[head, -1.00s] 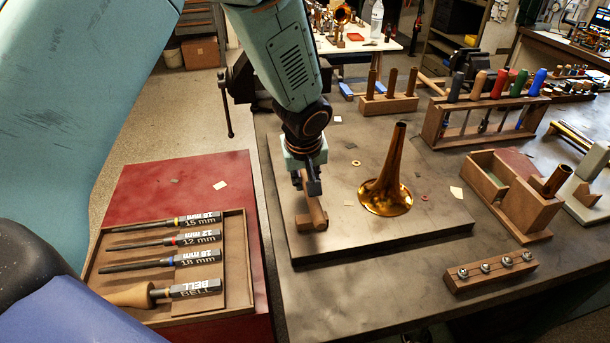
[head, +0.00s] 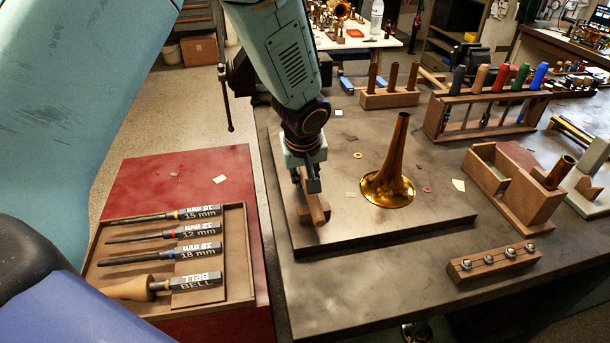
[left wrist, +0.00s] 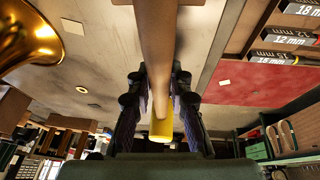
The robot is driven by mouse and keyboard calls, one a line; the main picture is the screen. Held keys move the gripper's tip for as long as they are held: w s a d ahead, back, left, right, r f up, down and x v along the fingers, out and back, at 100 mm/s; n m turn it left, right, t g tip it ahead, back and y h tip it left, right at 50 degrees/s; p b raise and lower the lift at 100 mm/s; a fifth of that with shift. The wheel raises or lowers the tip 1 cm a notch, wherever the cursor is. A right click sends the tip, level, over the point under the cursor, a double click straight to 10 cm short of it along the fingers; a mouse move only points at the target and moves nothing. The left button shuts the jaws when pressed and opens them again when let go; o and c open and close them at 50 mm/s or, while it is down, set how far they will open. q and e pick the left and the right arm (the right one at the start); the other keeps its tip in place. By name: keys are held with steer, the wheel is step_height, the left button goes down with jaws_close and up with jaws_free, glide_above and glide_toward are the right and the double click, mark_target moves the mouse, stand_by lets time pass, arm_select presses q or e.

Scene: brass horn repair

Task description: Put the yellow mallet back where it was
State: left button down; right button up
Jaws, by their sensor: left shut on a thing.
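My left gripper (head: 311,184) is low over the left part of the dark plate (head: 345,238). It is shut on the wooden handle of the mallet (head: 318,208), left of the brass bell flare (head: 388,188). In the left wrist view the handle (left wrist: 157,50) runs between both fingers (left wrist: 160,100) and ends in a yellow tip (left wrist: 161,130). A wider wooden part shows at the top edge of that view. I cannot tell whether the mallet touches the plate. My right gripper is not in view.
A wooden tray (head: 237,262) with several labelled mandrels sits on the red surface at left. Behind are a peg block (head: 390,98) and a rack (head: 432,118) of coloured-handled tools. A wooden box (head: 500,190) and a screw block (head: 493,264) stand at right.

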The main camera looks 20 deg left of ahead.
arm_select(q)
steer(key=shift+w+f+b, duration=0.15)
steer(key=shift+f+b, duration=0.15)
steer(key=shift+f, duration=0.05)
steer(key=c, duration=1.5)
jaws_free()
steer(key=o, duration=0.3)
steer(key=shift+o, duration=0.2)
steer(key=v, duration=1.2)
steer(key=shift+d, duration=0.1)
